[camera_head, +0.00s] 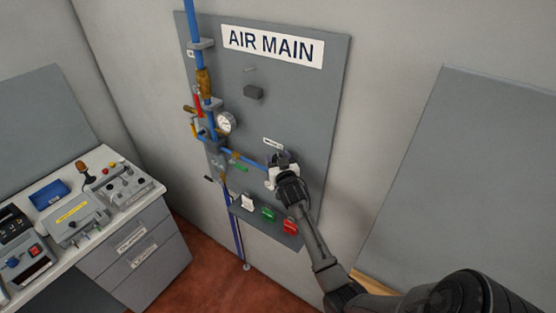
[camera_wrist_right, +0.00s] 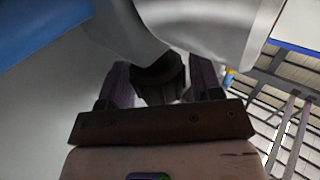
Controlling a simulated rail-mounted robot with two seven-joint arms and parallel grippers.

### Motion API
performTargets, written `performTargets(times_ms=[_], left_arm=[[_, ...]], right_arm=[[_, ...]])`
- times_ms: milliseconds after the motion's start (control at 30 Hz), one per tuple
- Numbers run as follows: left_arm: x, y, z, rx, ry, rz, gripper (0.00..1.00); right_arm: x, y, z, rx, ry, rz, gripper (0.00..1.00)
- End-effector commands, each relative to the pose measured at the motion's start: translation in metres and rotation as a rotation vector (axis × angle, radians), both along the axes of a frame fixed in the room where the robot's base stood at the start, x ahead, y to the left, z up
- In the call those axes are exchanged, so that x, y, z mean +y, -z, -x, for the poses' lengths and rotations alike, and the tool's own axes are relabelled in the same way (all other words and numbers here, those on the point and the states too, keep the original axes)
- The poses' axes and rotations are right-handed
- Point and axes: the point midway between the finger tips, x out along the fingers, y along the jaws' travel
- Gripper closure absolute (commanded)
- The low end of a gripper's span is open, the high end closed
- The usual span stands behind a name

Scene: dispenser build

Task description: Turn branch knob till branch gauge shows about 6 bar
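The grey AIR MAIN panel (camera_head: 296,110) stands against the wall in the head view. My right gripper (camera_head: 284,172) is at its lower right, at the end of the blue branch pipe (camera_head: 250,161), below a small white label (camera_head: 273,142). In the wrist view a dark knob-like part (camera_wrist_right: 160,78) sits between the two fingers of my right gripper (camera_wrist_right: 162,82), under a large white body (camera_wrist_right: 205,25). Whether both fingers press on it is unclear. A round white gauge (camera_head: 226,123) sits further left; its reading is too small. No branch gauge face is readable. My left gripper is out of view.
Brass fittings and a red part (camera_head: 198,101) line the vertical blue pipe (camera_head: 190,20). White, green (camera_head: 268,214) and red (camera_head: 290,226) blocks sit on a ledge below my gripper. A bench (camera_head: 105,205) with devices stands at left. The floor between is clear.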

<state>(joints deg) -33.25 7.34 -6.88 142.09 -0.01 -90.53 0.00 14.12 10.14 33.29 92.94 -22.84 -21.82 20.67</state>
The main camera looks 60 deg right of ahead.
Motion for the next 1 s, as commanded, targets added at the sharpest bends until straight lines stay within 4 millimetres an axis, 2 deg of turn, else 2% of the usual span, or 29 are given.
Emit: performTargets(times_ms=[100,467,1000], left_arm=[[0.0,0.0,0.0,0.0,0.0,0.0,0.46],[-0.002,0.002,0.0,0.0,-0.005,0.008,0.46],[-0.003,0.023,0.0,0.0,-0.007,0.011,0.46]], right_arm=[[0.0,0.0,0.0,0.0,0.0,-0.001,0.31],[0.005,0.002,0.006,-0.001,-0.001,-0.002,0.31],[0.071,0.003,0.076,-0.001,-0.001,-0.002,0.31]])
